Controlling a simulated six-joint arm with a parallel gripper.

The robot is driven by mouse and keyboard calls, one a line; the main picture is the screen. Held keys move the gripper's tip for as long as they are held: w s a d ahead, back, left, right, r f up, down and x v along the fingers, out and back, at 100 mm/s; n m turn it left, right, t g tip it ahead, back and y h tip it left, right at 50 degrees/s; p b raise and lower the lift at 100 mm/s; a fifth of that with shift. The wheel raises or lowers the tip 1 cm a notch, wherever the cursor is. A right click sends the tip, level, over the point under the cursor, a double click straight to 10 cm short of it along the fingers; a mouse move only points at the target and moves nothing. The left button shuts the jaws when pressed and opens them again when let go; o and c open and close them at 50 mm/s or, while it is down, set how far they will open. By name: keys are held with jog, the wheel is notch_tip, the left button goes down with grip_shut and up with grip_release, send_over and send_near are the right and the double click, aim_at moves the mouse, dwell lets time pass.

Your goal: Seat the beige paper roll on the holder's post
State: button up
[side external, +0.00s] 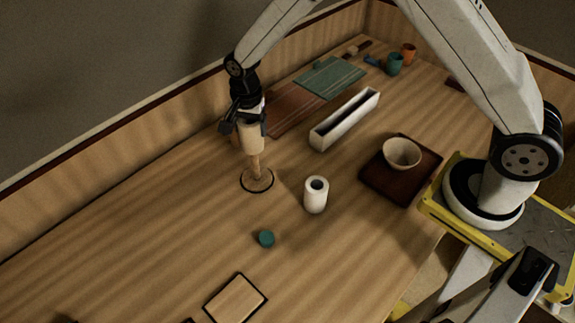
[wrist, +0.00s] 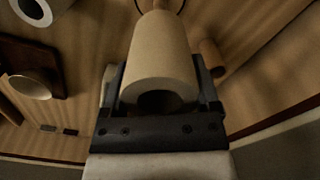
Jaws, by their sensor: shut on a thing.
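The beige paper roll (side external: 250,137) hangs upright in my gripper (side external: 245,119), which is shut on its upper part. In the wrist view the roll (wrist: 160,55) sits between the two fingers of my gripper (wrist: 160,90), its open near end showing a dark bore. The holder has a round, dark-rimmed wooden base (side external: 262,184) on the table and an upright wooden post (side external: 256,165). The roll is over the post, and the lower post shows beneath it. The post's top is hidden; I cannot tell whether it is inside the roll.
A white roll (side external: 315,200) stands right of the holder, with a small teal cylinder (side external: 266,239) in front. A bowl (side external: 402,154) on a dark red tray (side external: 380,184), a long white trough (side external: 332,132) and a teal mat (side external: 330,80) lie farther off. The table left of the holder is clear.

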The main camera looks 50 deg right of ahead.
jog(key=shift+f, duration=3.3)
dwell(4.7)
